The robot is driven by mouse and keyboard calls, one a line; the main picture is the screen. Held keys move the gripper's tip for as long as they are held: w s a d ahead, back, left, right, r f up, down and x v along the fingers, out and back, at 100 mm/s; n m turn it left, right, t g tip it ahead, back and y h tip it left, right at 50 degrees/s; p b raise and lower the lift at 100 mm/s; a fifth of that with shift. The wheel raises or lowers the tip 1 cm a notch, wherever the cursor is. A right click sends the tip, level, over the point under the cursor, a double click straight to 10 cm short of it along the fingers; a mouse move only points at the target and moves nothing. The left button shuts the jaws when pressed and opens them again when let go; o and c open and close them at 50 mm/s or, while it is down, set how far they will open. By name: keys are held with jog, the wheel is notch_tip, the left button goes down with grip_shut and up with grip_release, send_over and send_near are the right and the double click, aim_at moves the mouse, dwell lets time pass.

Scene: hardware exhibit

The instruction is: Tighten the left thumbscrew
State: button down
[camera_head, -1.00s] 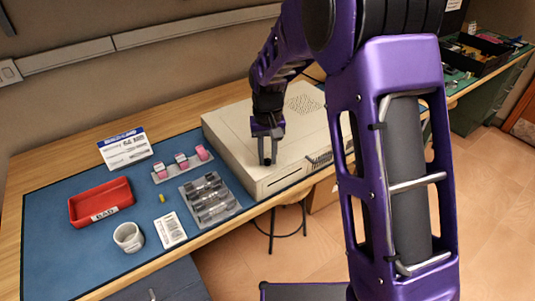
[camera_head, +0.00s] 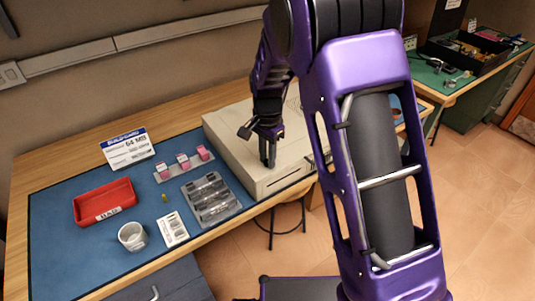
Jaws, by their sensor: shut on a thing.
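A beige computer case (camera_head: 225,142) lies flat on the workbench, its front facing me and to the right. My gripper (camera_head: 268,163) points down at the case near its front edge, with its fingers close together. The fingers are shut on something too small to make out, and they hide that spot. I cannot make out the left thumbscrew itself; my gripper and arm cover part of the case.
On the blue mat (camera_head: 80,250) are a red bin (camera_head: 104,207), a white cup (camera_head: 132,237), a label card (camera_head: 172,230), a clear-lidded tray (camera_head: 212,199), pink items (camera_head: 184,163) and a sign (camera_head: 128,148). A green bench (camera_head: 465,95) stands at the back right.

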jog(key=shift+m+p, duration=0.35)
jog(key=shift+m, duration=0.75)
jog(key=c, duration=0.7)
grip_release()
notch_tip(320, 180, up, 17)
jog(key=shift+r+p, duration=0.2)
jog(key=shift+p, duration=0.15)
jog(key=shift+r, duration=0.1)
